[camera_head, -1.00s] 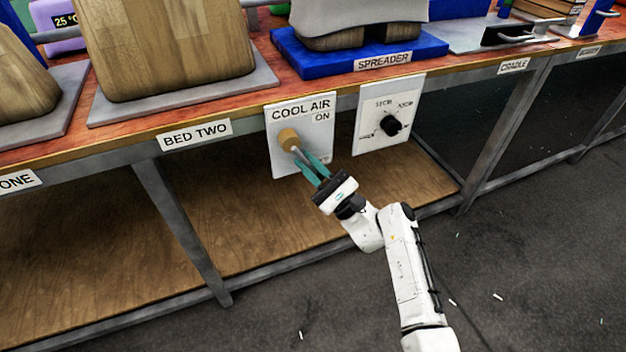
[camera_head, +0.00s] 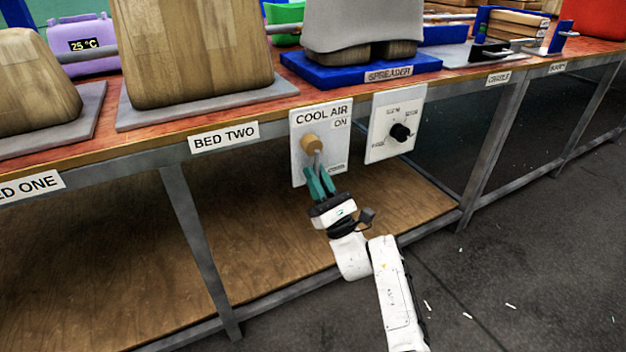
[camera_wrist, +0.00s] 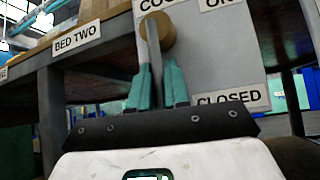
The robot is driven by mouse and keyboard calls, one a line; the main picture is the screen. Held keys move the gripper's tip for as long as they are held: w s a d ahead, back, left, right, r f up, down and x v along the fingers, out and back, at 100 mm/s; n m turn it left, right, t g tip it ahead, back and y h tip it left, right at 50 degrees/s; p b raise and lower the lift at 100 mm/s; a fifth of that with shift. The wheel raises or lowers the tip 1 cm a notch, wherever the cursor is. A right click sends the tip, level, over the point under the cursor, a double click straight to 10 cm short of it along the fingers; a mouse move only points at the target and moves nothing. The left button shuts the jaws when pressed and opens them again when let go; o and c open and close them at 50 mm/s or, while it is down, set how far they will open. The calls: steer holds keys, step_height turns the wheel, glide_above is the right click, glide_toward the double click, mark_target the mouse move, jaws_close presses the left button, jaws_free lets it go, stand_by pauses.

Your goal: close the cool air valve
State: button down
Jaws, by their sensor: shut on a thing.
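The cool air valve is a round tan hub (camera_head: 309,142) with a grey lever (camera_head: 318,160), on a white panel (camera_head: 298,170) marked COOL AIR. The lever points mostly down, leaning slightly right. My gripper (camera_head: 315,174) has its teal fingers closed on the lever's lower end. In the wrist view the grey lever (camera_wrist: 154,50) runs from the tan hub (camera_wrist: 160,34) down between the fingertips (camera_wrist: 157,78). An ON label (camera_head: 341,124) is at the panel's upper right; a CLOSED label (camera_wrist: 230,102) is at its lower right. The fingers hide the lever's end.
A dial panel (camera_head: 396,125) with a black knob hangs just right of the valve panel. The bench edge (camera_head: 255,118) runs above, with a wooden lower shelf (camera_head: 270,235) and a metal leg (camera_head: 195,240) below. Grey floor (camera_head: 480,270) lies open at right.

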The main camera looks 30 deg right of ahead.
steer(key=shift+a+f+y, duration=0.1)
steer(key=shift+y, duration=0.2)
steer(key=c, duration=1.2)
jaws_free()
steer(key=p+v, duration=0.1)
steer(key=v, duration=0.9)
steer(key=shift+s+f, duration=0.25)
steer(key=shift+s, duration=0.05)
